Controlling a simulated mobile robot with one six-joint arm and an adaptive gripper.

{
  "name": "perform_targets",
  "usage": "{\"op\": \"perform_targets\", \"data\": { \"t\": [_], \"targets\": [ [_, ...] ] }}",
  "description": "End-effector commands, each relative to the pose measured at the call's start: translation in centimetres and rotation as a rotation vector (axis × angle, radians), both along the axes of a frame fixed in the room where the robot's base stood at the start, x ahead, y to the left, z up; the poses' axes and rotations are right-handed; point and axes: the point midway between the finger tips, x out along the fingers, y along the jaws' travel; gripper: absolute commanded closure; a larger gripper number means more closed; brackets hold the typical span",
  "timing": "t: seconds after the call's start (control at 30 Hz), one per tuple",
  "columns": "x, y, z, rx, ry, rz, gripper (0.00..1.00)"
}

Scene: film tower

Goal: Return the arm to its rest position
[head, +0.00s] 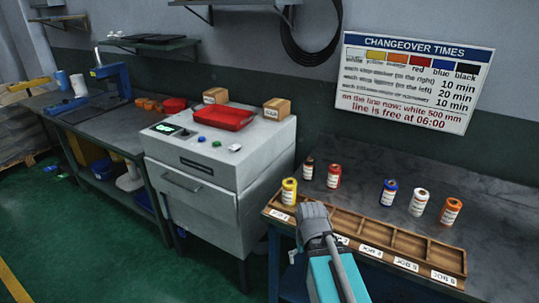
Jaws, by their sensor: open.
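My gripper (313,217) shows in the head view at the lower middle, at the end of my arm, seen from behind. It is open; its fingertips are hard to make out and I see nothing held in it. It covers part of the wooden compartment tray (384,235) at the bench's front edge. A yellow-labelled jar (289,191) stands at the tray's left end. Behind the tray stand a dark jar (309,168), a red jar (334,176), a blue jar (388,192), a white jar (419,202) and an orange jar (451,211), all upright.
The jars stand on a dark bench (490,200). Left of it is a grey machine (196,197) with a red tray (223,118) and two small boxes on top. A further workbench (110,140) stands at the left. Green floor (85,235) is clear in front.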

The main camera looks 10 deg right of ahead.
Motion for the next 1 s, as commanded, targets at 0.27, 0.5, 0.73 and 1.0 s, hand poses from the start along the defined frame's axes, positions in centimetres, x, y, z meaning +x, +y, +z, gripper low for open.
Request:
{"op": "perform_targets", "data": {
  "t": [0.27,0.5,0.73,1.0],
  "targets": [
    [0.0,0.0,4.6,-0.001,0.0,0.0,0.0],
    [0.0,0.0,7.1,-0.001,0.0,0.0,0.0],
    [0.0,0.0,7.4,-0.001,0.0,0.0,0.0],
    [0.0,0.0,7.4,-0.001,0.0,0.0,0.0]
  ]
}}
